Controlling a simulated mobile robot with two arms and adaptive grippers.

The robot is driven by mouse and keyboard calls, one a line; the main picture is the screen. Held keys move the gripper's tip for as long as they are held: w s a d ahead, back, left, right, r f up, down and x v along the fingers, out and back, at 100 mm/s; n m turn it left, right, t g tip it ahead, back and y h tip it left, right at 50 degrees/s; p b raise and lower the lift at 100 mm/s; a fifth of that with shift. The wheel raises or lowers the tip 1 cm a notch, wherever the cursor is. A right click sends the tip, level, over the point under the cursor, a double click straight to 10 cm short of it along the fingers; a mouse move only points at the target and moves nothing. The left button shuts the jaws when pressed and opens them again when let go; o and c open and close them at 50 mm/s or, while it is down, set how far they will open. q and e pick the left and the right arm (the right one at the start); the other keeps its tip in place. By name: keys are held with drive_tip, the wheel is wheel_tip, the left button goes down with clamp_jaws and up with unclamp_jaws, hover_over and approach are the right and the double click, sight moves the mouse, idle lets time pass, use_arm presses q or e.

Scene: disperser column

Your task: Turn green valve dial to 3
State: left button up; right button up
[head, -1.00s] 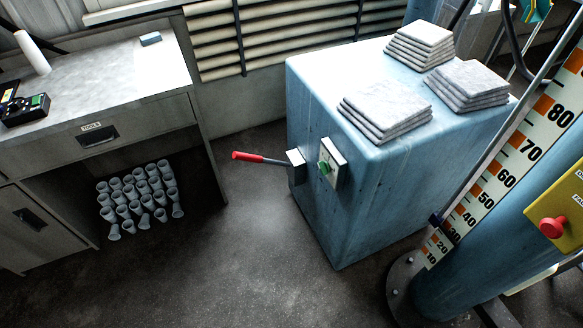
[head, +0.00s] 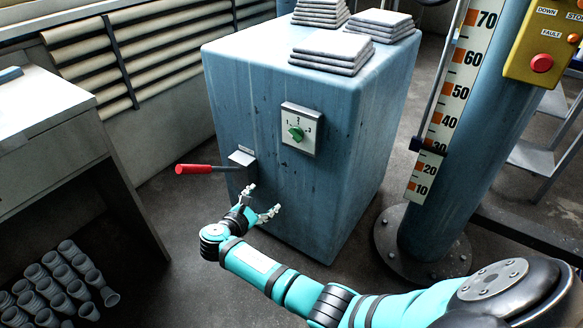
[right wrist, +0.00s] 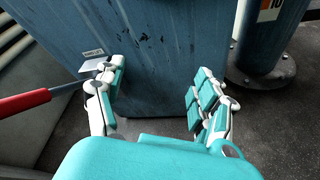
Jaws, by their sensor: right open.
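The green valve dial (head: 296,133) sits on a pale square plate (head: 313,118) marked 1, 2 and 3, on the front of a blue cabinet (head: 240,90). Which number it points to is too small to tell surely. My right gripper (head: 264,201) is open and empty, below the dial and near the lever's mount, in front of the cabinet. The right wrist view shows its two fingers (right wrist: 158,92) spread apart with the cabinet's lower front between them. The dial is outside that view. My left gripper is not in view.
A red-handled lever (head: 194,169) sticks out left of my right gripper; it also shows in the right wrist view (right wrist: 24,103). A blue column with a scale (head: 460,90) stands right. Tiles (head: 331,52) lie on the cabinet. Grey cups (head: 60,285) stand lower left.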

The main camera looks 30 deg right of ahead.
wheel_tip(320, 180, up, 11)
drive_tip(key=m+h+b, duration=0.1)
drive_tip(key=h+b, duration=0.3)
drive_tip(key=b, duration=0.2)
approach(293, 137)
drive_tip(key=x, duration=0.3)
drive_tip(key=shift+g, duration=0.4)
drive_tip(key=x, duration=0.5)
drive_tip(key=shift+w+d+f+b, duration=0.1)
drive_tip(key=shift+w+d+b, duration=0.05)
drive_tip(key=shift+w+b, duration=0.15)
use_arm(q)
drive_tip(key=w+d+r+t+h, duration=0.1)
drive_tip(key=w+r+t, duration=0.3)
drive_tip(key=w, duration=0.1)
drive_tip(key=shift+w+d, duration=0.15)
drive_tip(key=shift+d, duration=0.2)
use_arm(e)
drive_tip(key=shift+w+d+m, duration=0.2)
drive_tip(key=shift+d+m, duration=0.1)
drive_tip(key=shift+d, duration=0.25)
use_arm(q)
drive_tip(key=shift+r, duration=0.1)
use_arm(e)
drive_tip(key=shift+c, duration=0.4)
drive_tip(key=c, duration=1.1)
